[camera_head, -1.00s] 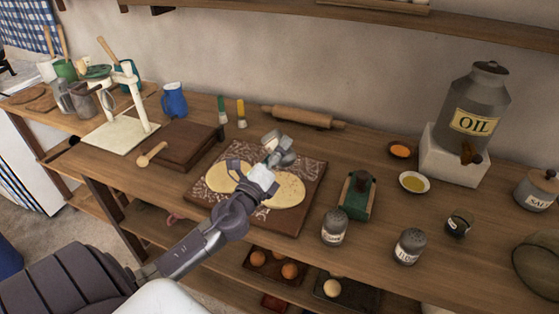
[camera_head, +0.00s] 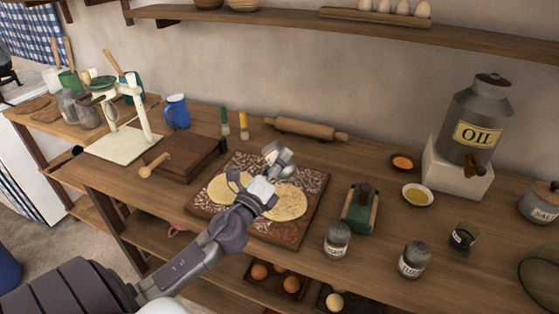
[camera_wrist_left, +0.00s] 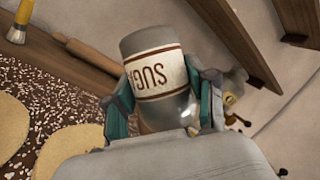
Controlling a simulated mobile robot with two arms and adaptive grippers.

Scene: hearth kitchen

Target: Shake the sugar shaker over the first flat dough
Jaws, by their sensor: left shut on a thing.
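My left gripper (camera_head: 268,176) is shut on the sugar shaker (camera_head: 273,150), a grey shaker with a white label, and holds it above the floured board (camera_head: 300,232). The wrist view shows the shaker (camera_wrist_left: 152,72) between the teal fingers (camera_wrist_left: 163,108), its "SUG" lettering turned over and partly covered. Two flat pale doughs lie side by side on the board: the left dough (camera_head: 220,189) and the right dough (camera_head: 289,204). The gripper partly covers both. Any falling sugar cannot be made out. My right gripper is not in view.
A green-and-wood box (camera_head: 360,208), a second shaker (camera_head: 337,241) and the flour shaker (camera_head: 412,260) stand right of the board. A dark wooden block (camera_head: 187,157) is at left.

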